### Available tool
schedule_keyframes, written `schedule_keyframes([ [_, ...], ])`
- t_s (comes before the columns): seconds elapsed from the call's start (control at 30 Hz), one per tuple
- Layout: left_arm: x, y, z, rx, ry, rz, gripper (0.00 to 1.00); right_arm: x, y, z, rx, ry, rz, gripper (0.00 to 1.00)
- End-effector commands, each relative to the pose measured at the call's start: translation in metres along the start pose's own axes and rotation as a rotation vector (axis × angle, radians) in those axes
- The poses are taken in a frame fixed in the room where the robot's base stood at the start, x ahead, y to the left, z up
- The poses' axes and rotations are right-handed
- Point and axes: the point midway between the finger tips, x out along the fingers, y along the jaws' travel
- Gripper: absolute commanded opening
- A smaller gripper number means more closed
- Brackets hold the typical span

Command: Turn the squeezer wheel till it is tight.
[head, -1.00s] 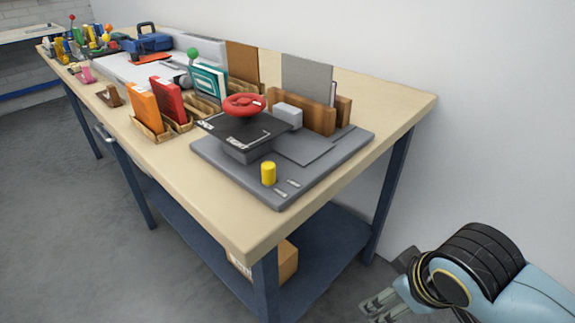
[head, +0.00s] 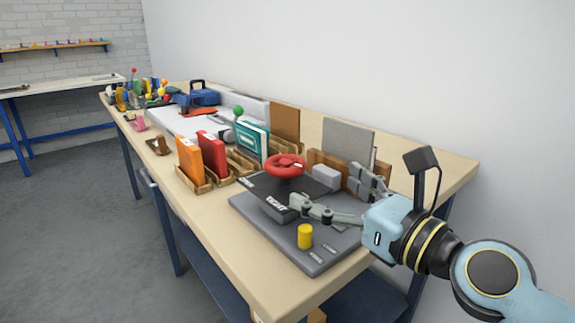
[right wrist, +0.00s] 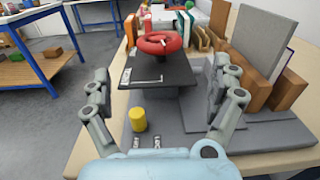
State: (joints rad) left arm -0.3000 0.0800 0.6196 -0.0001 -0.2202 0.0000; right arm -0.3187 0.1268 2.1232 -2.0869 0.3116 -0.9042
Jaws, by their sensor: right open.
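The squeezer wheel (head: 285,166) is a red ring on top of a dark plate (head: 277,187) with white marks and lettering. It also shows in the right wrist view (right wrist: 160,43), ahead of the fingers and centred between them. The squeezer stands on a grey base (head: 318,262) on the bench. My right gripper (head: 333,190) is open and empty, above the right part of the base. Its two fingers are spread wide, short of the wheel and not touching it. My left gripper is not in view.
A yellow cylinder (head: 305,236) stands on the base near the front. A light grey block (head: 326,177) sits just right of the wheel. Orange (head: 190,160) and red (head: 212,154) books stand left of it. Upright boards (head: 347,141) stand behind. Open floor lies left of the bench.

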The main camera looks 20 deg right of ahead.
Motion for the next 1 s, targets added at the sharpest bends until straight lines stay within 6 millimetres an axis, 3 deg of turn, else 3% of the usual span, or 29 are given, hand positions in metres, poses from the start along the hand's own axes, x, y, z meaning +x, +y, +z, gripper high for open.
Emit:
schedule_keyframes([
  [0.53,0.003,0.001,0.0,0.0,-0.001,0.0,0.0,0.092,0.001,-0.001,-0.005,0.002,0.002,0.93],
  [0.7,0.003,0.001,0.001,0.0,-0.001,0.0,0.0,0.105,0.001,-0.001,-0.006,0.003,0.003,0.93],
  [1.0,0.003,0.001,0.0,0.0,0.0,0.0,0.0,0.106,0.001,-0.001,-0.005,0.004,0.003,0.92],
])
